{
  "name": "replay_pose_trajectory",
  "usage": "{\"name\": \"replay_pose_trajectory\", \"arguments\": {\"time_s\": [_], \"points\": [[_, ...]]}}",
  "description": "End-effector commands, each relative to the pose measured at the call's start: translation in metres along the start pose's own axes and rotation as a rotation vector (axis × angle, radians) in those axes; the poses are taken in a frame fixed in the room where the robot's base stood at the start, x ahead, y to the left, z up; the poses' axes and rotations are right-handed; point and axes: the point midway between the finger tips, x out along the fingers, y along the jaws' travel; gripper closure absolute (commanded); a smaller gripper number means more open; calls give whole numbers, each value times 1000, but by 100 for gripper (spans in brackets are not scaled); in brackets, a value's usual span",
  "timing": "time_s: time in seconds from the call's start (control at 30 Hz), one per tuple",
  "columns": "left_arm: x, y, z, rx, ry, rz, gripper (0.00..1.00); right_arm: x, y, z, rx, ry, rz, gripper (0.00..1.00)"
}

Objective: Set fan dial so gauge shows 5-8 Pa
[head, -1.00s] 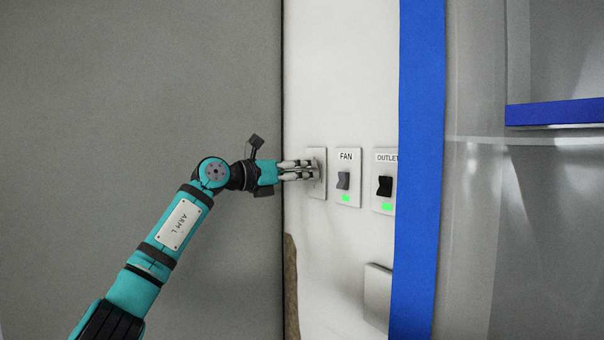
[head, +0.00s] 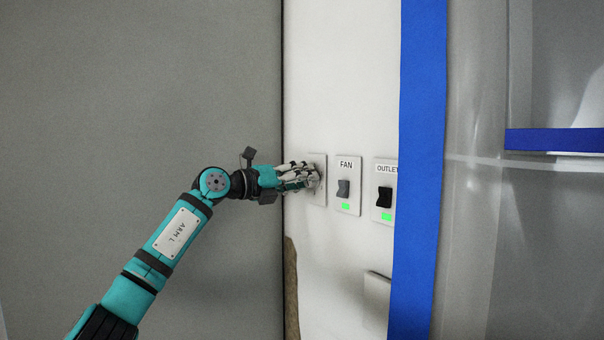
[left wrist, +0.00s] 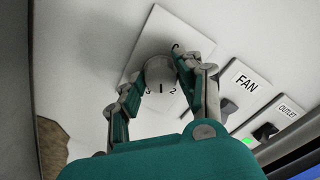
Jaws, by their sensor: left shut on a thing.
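The fan dial (left wrist: 160,72) is a round pale knob on a white wall plate (left wrist: 158,22) with printed numbers, of which a 2 shows clearly. My left gripper (left wrist: 160,78) is shut on the dial, one finger on each side of it. In the head view my left gripper (head: 312,178) covers the dial, and only part of its plate (head: 319,198) shows. No pressure gauge is in view. My right gripper is not in view.
Right of the dial are a FAN switch (head: 343,188) and an OUTLET switch (head: 384,196), each with a green light. A blue vertical strip (head: 420,170) stands beside them. A grey panel (head: 140,90) fills the left.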

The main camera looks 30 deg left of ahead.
Motion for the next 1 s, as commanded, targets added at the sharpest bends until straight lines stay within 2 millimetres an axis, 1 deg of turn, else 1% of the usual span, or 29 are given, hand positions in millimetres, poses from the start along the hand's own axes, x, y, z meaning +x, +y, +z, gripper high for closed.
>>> {"name": "replay_pose_trajectory", "arguments": {"time_s": [0.03,0.1,0.3,0.5,0.7,1.0], "points": [[0,-2,2,-45,0,1,97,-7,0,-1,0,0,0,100],[0,-1,2,-109,0,1,97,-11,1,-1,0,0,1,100],[0,0,2,-274,0,2,97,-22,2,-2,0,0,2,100],[0,0,1,-397,-1,1,97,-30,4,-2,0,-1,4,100],[0,1,1,-474,-1,-1,97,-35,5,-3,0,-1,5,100],[0,2,0,-510,-2,-1,97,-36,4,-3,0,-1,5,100]]}}
